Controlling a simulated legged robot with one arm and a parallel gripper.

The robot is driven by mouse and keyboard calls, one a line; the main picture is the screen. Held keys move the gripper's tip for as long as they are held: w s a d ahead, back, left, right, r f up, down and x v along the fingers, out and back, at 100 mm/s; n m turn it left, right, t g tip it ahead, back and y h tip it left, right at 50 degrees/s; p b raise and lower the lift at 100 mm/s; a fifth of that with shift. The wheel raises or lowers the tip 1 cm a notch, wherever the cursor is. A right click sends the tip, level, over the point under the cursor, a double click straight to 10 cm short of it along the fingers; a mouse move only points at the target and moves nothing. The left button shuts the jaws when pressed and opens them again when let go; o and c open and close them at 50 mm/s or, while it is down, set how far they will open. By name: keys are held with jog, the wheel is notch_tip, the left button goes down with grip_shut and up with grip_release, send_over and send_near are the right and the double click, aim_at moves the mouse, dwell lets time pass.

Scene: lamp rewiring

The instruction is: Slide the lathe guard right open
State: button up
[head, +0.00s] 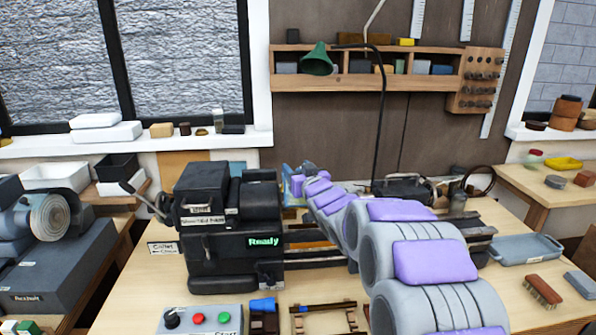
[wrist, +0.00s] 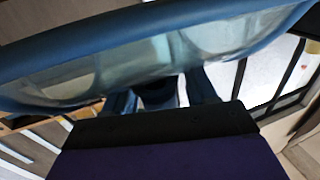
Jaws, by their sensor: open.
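The lathe (head: 228,225) has a black headstock on the left with a lit green "Ready" sign, and its bed runs to the right. The lathe guard, a clear panel with a blue frame, spans the upper part of the wrist view (wrist: 130,62). In the head view only a small bluish piece of the guard (head: 290,181) shows beside the headstock; my arm hides the rest. My gripper (wrist: 160,94) is open, with its fingers just below the guard's lower edge in the wrist view. I cannot tell whether they touch it. In the head view my arm covers the fingertips.
A control box (head: 200,320) with red and green buttons stands in front of the lathe. Tools lie on the bench at the front. A blue-grey tray (head: 525,250) and a brush (head: 543,291) are on the right. A green lamp (head: 317,60) hangs by the wall shelf.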

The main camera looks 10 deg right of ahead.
jog(key=shift+c, duration=0.3)
jog(key=shift+r, duration=0.1)
grip_shut()
